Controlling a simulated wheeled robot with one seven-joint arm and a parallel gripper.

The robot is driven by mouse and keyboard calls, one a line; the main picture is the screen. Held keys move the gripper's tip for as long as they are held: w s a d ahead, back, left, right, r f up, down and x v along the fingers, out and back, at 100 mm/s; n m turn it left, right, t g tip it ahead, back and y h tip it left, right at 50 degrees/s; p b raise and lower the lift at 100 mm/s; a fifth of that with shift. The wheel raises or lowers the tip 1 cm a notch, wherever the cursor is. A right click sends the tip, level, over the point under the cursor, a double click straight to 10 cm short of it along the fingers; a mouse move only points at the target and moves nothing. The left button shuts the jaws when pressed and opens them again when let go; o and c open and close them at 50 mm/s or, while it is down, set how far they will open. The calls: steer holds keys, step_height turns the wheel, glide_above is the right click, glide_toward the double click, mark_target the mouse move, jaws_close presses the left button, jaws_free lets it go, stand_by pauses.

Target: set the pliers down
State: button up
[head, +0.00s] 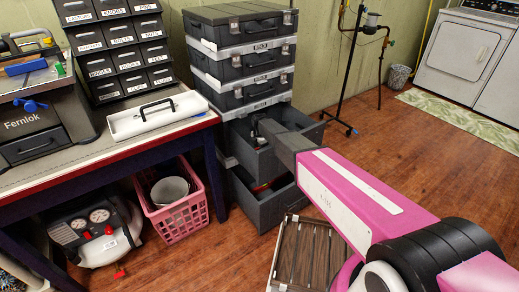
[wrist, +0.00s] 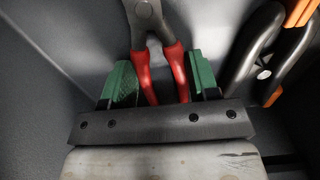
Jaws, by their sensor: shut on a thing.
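The pliers (wrist: 149,22) have red handles and a dark grey head, and show in the wrist view with the head pointing up the picture. My gripper (wrist: 160,80) has green finger pads on either side of the red handles and is shut on them. Around them are the grey walls of an open drawer (head: 297,158), into which my arm reaches in the head view. I cannot tell whether the pliers touch the drawer's floor. In the head view the pliers are not clearly visible.
A tool with black and orange handles (wrist: 270,50) lies to the right of the pliers. Another open drawer (head: 265,215) is below, with something red in it. Closed drawer cases (head: 245,60) are stacked above. A workbench (head: 110,150) stands left; a slatted crate (head: 303,250) is in front.

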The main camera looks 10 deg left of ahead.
steer(key=shift+f, duration=0.15)
steer(key=o, duration=1)
steer(key=shift+o, duration=0.2)
step_height(320, 180, up, 12)
